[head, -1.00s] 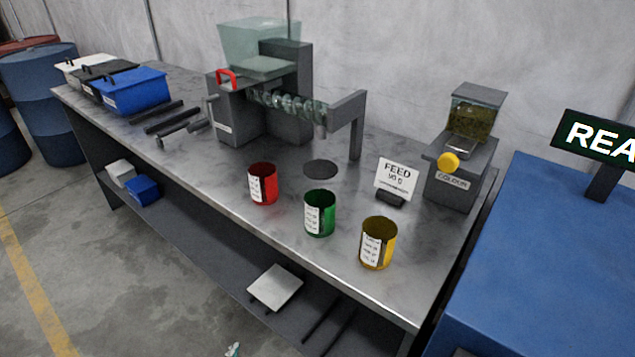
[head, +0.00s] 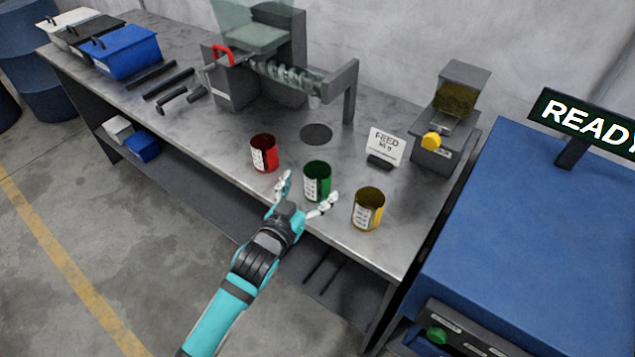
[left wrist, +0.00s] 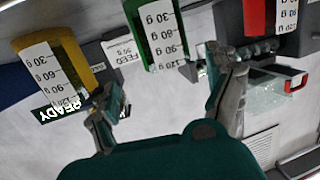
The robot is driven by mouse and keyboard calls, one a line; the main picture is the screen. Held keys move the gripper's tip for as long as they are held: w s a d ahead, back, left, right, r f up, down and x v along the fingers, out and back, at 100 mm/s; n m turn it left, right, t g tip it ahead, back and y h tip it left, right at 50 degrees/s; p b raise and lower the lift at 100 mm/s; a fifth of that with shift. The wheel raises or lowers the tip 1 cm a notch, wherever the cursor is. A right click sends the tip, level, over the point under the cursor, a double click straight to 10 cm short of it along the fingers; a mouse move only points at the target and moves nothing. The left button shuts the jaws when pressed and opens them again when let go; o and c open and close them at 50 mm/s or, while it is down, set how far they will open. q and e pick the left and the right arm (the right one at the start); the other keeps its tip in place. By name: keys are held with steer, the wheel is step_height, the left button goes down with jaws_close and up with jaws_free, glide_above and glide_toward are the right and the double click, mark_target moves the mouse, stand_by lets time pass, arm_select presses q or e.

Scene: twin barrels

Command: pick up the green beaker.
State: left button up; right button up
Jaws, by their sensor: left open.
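The green beaker (head: 317,181) stands upright on the grey bench near its front edge, between the red beaker (head: 264,153) and the yellow beaker (head: 368,208). My left gripper (head: 306,194) is open, its two fingers apart in front of the green beaker, at the bench's front edge. In the left wrist view the green beaker (left wrist: 160,35) shows upside down with its white scale label, ahead of the open fingers (left wrist: 165,90). Nothing is between the fingers that I can make out. My right gripper is in neither view.
A feed sign (head: 386,146) and a hopper dispenser (head: 447,120) stand behind the yellow beaker. A screw-feeder machine (head: 262,85) stands behind the red one. A dark round disc (head: 316,134) lies behind the green beaker. A blue cabinet (head: 540,230) stands at right.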

mark_target(312, 181)
arm_select(q)
steer(key=shift+a+p+x, duration=0.2)
steer(key=shift+p+x, duration=0.1)
steer(key=shift+x, duration=1.4)
steer(key=shift+a+p+x, duration=0.2)
steer(key=shift+p+x, duration=0.1)
steer(key=shift+x, duration=1.45)
steer(key=shift+w+f, duration=0.1)
steer(key=shift+f, duration=0.05)
steer(key=c, duration=1.3)
steer(key=shift+c, duration=0.3)
